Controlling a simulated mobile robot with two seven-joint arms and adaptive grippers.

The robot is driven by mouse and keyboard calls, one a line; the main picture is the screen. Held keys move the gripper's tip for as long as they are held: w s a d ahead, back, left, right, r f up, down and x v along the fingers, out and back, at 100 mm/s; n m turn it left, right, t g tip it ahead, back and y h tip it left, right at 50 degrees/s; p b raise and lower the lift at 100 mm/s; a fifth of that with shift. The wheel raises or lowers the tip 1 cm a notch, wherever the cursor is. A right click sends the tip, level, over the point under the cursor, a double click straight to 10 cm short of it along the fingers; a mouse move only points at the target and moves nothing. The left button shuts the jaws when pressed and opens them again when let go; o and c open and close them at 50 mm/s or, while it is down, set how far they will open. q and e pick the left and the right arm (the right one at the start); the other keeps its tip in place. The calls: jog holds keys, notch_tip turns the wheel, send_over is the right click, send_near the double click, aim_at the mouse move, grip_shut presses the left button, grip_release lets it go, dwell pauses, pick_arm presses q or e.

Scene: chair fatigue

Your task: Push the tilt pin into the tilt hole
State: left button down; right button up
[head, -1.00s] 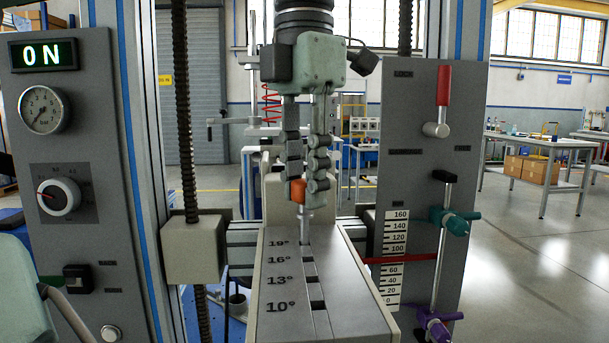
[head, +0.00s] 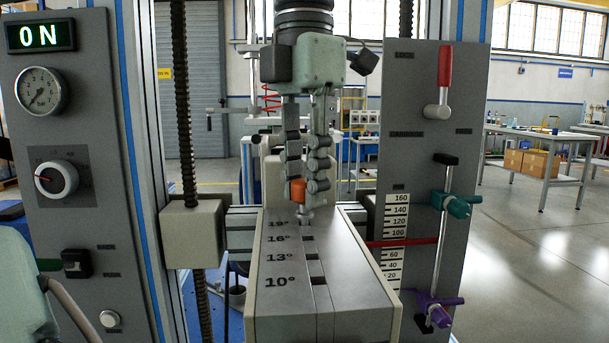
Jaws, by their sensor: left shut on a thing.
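My left gripper (head: 308,188) points down at the middle of the head view. It is shut on the tilt pin (head: 299,190), which has an orange grip and a grey metal shaft. The pin stands upright at the 19° tilt hole, at the far end of the grey scale block (head: 345,285). Only a short length of grey shaft shows between the gripper and the block; the rest is hidden, apparently in the hole. The 19° hole itself is covered by the pin. The 16°, 13° and 10° holes (head: 319,281) are empty. My right gripper is not in view.
A grey panel with an ON display (head: 41,36), gauge and knob stands at the left. A panel at the right carries a red lever (head: 444,80), a height scale (head: 394,240) and teal and purple clamps (head: 434,307). Threaded rods and posts flank the block.

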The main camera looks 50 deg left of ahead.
pick_arm(q)
jog(key=shift+f, duration=0.5)
jog(key=c, duration=1.2)
grip_release()
jog(key=shift+o, duration=0.2)
jog(key=shift+r, duration=0.1)
notch_tip(320, 180, up, 12)
